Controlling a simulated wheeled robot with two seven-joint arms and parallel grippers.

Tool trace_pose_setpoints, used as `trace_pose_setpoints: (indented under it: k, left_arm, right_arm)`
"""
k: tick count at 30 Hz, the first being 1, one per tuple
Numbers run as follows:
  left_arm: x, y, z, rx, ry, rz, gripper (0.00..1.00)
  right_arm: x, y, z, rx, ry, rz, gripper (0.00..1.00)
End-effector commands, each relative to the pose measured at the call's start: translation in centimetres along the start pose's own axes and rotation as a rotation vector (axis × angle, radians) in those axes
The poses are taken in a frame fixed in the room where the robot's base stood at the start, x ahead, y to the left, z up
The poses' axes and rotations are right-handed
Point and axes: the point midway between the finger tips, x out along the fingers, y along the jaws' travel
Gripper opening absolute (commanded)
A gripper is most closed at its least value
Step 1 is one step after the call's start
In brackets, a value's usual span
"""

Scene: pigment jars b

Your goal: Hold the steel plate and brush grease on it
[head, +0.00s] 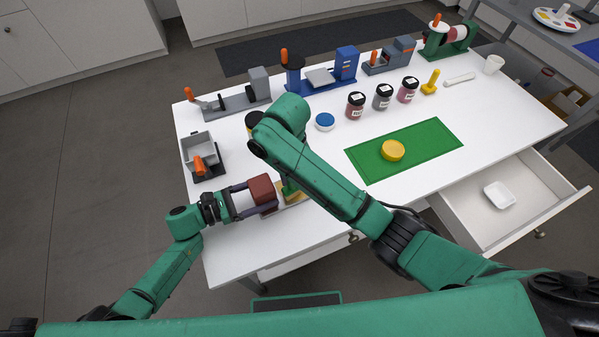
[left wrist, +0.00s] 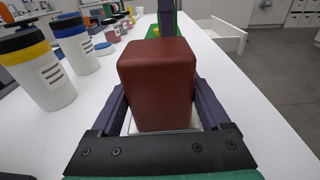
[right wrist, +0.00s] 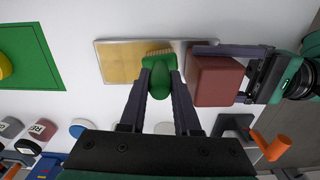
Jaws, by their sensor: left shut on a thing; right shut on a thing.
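The steel plate (right wrist: 185,45) lies flat on the white table; most of its visible face is coated yellow, with bare metal near its right end in the right wrist view. A dark red block (left wrist: 158,85) stands at that end of the plate. My left gripper (head: 268,193) is shut on the block, a finger on each side. My right gripper (right wrist: 160,65) is shut on a green brush (right wrist: 160,82), its bristles down at the yellow coating; exact contact is hard to tell. In the head view my right arm hides most of the brush and right gripper.
A yellow round tub (head: 392,150) sits on a green mat (head: 430,140). Labelled jars (head: 382,97), a blue lid (head: 325,121) and bench devices (head: 240,95) stand toward the back. A grey box (head: 197,150) is at the left edge. An open drawer (head: 510,200) juts out front right.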

Motion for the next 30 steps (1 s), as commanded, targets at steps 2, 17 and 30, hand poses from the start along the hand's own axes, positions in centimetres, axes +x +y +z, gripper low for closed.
trace_pose_setpoints:
  k: [2,17,30]
  left_arm:
    - [-0.1,-0.4,-0.8,-0.006,0.018,-0.002,0.00]
    - [-0.1,-0.4,-0.8,-0.006,0.018,-0.003,0.00]
    - [-0.1,-0.3,-0.8,-0.006,0.018,-0.002,0.00]
  right_arm:
    - [0.1,-0.2,-0.1,0.000,0.000,0.001,0.00]
    - [0.3,-0.1,-1.0,0.001,0.001,0.001,0.00]
    - [-0.9,1.0,-1.3,0.001,0.001,0.001,0.00]
